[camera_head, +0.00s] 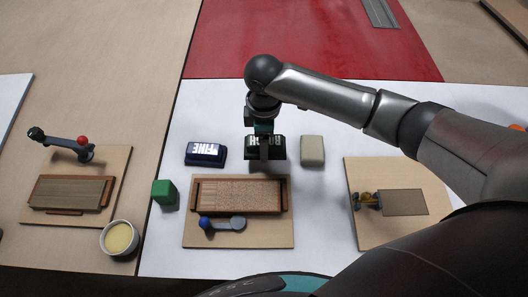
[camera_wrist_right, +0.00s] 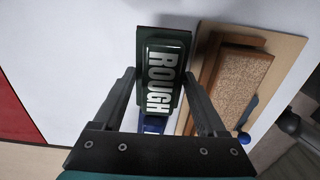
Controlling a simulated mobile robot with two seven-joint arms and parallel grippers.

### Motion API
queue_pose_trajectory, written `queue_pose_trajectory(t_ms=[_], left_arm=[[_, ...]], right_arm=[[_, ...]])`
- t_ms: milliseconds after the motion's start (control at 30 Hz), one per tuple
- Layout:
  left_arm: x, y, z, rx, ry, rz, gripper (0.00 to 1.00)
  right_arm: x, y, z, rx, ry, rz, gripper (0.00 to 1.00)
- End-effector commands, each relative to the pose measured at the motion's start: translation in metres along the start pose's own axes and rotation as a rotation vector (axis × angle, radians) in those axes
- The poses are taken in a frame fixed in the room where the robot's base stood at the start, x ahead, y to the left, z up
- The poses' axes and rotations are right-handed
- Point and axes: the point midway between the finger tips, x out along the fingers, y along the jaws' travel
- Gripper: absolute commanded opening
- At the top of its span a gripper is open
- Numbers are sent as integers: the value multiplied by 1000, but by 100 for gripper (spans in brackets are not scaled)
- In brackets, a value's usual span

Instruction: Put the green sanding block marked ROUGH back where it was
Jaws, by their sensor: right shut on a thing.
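The green sanding block marked ROUGH (camera_head: 279,144) is at the middle of the white table, between a dark blue block marked FINE (camera_head: 205,153) and a beige block (camera_head: 312,151). My right gripper (camera_head: 264,150) comes down over it from above and is shut on it. In the right wrist view, the ROUGH block (camera_wrist_right: 164,80) sits between the two fingers of the right gripper (camera_wrist_right: 160,76), with its lettering facing the camera. I cannot tell whether its underside touches the table. My left gripper is not in view.
A wooden board with a tray-held wood piece (camera_head: 240,196) and a blue-knobbed tool (camera_head: 222,223) lies just in front. A green cube (camera_head: 164,193) is left, and a board with a grey sheet (camera_head: 404,202) right. A bowl (camera_head: 119,238) stands at the left.

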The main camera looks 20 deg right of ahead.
Motion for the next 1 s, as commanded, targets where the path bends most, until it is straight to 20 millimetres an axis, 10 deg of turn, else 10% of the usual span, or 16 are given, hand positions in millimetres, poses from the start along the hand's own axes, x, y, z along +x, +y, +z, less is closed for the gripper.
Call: queue_pose_trajectory(t_ms=[333, 733, 767, 1000], left_arm=[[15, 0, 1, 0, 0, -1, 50], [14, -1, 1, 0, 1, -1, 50], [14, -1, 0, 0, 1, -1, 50], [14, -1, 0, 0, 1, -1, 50]], right_arm=[[43, -1, 0, -1, 0, -1, 22], [47, 0, 0, -1, 0, 0, 22], [47, 0, 0, -1, 0, 0, 76], [47, 0, 0, -1, 0, 0, 87]])
